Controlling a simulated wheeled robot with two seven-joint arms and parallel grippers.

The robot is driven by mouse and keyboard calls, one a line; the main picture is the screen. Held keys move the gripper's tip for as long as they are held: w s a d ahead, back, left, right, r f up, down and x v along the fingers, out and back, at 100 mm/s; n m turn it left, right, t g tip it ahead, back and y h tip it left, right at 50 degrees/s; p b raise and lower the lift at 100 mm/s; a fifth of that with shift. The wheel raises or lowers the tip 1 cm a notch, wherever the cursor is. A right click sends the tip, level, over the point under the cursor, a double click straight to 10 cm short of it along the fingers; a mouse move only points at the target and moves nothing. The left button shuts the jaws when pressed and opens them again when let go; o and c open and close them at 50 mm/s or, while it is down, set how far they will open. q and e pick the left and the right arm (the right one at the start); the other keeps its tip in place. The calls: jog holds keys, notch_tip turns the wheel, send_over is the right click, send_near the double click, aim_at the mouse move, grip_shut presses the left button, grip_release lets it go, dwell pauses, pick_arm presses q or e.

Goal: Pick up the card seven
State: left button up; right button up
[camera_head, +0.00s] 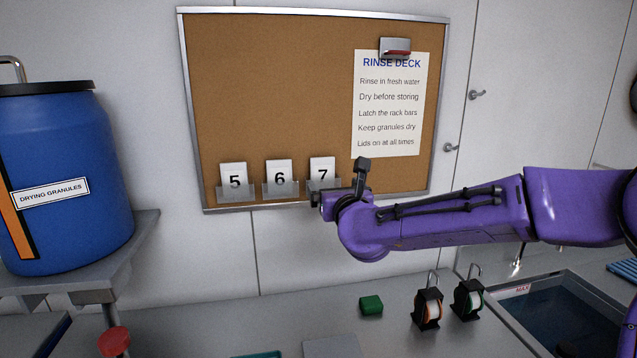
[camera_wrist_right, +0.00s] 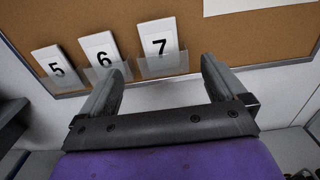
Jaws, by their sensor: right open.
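The card seven (camera_head: 322,170) is a white card with a black 7. It stands in a clear holder at the lower edge of the cork board (camera_head: 290,90), right of card six (camera_head: 279,174) and card five (camera_head: 234,180). My right gripper (camera_head: 336,190) is in front of the board, just below and right of the card seven in the head view. In the right wrist view, the jaws (camera_wrist_right: 164,90) are open and empty, with the card seven (camera_wrist_right: 158,42) beyond and between their tips. My left gripper is not in view.
A rinse deck notice (camera_head: 388,105) hangs on the board's right side. A blue drying granules drum (camera_head: 65,160) stands on a shelf at left. The counter below holds a green block (camera_head: 371,305), two tape-like rolls (camera_head: 428,308) and a water basin (camera_head: 570,310) at right.

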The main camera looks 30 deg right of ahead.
jog(key=p, duration=0.1)
send_near(323, 170)
jog(key=w, duration=0.3)
jog(key=p+x, duration=0.3)
jog(key=x, duration=0.1)
jog(key=shift+w+d+r+p, duration=0.15)
jog(key=shift+w+d+p, duration=0.05)
jog(key=shift+d+p, duration=0.2)
jog(key=shift+w+d+f, duration=0.1)
jog(key=shift+w+f, duration=0.15)
jog(key=shift+w, duration=0.15)
jog(key=shift+s+r, duration=0.1)
jog(key=shift+s, duration=0.1)
jog(key=c, duration=1)
jog(key=shift+c, duration=0.7)
